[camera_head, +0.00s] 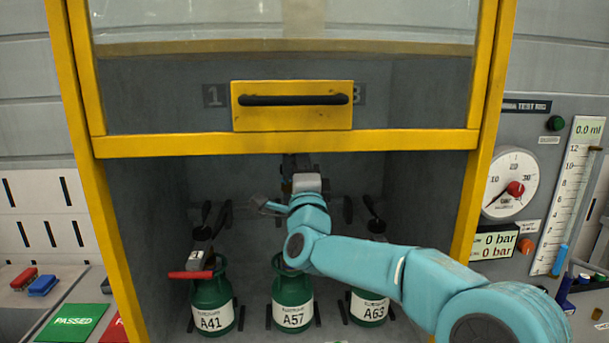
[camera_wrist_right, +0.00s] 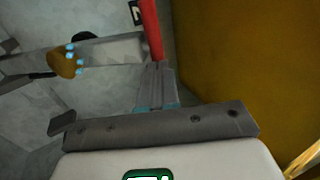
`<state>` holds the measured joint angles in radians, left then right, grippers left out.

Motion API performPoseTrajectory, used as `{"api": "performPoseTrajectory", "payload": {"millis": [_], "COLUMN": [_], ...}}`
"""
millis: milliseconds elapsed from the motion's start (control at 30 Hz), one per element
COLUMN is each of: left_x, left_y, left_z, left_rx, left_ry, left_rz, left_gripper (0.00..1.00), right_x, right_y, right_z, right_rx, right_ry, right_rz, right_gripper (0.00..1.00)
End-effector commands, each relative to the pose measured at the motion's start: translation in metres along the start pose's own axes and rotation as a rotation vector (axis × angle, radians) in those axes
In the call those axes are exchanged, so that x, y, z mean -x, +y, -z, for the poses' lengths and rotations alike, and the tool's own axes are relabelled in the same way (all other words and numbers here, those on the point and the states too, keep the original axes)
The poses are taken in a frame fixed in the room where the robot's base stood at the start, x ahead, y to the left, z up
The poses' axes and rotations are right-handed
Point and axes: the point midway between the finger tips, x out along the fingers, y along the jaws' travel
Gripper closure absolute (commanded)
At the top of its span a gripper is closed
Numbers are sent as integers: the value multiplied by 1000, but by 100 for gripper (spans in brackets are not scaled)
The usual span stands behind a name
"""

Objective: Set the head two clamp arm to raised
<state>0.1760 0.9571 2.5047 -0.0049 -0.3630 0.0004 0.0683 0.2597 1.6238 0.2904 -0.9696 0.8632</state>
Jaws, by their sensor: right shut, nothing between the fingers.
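The head two clamp arm is mostly hidden behind my right arm in the head view. In the right wrist view a red bar (camera_wrist_right: 151,28) beside a black "2" label (camera_wrist_right: 137,12) runs down to my fingertips; I cannot tell whether they touch. A grey metal arm (camera_wrist_right: 110,49) lies left of it. My right gripper (camera_wrist_right: 156,78) is shut and empty. In the head view it reaches into the cabinet above the middle green cylinder A57 (camera_head: 292,302); its fingers are hard to make out there. My left gripper is out of view.
The yellow-framed sash (camera_head: 285,144) with a black handle (camera_head: 293,100) hangs above my arm. Green cylinders A41 (camera_head: 212,305) and A63 (camera_head: 369,307) flank A57. A red bar (camera_head: 190,275) lies across the front of A41's top. A test rig panel (camera_head: 535,150) stands right of the cabinet.

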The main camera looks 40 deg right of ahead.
Motion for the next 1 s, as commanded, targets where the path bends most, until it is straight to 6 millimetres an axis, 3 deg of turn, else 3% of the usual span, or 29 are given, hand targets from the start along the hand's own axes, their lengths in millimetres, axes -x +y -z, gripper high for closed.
{"api": "performPoseTrajectory", "payload": {"millis": [33, 100, 300, 1000], "left_x": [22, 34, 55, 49], "left_y": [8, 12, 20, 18], "left_z": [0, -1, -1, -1], "left_rx": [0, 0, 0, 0], "left_ry": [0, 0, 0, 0], "left_rz": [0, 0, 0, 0], "left_gripper": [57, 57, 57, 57], "right_x": [-15, -26, -45, -45], "right_y": [-15, -17, -16, -13], "right_z": [1, 0, 0, 2], "right_rx": [-1, 0, -1, -2], "right_ry": [3, 1, -1, 0], "right_rz": [-28, -70, -146, -154], "right_gripper": [100, 100, 100, 100]}}
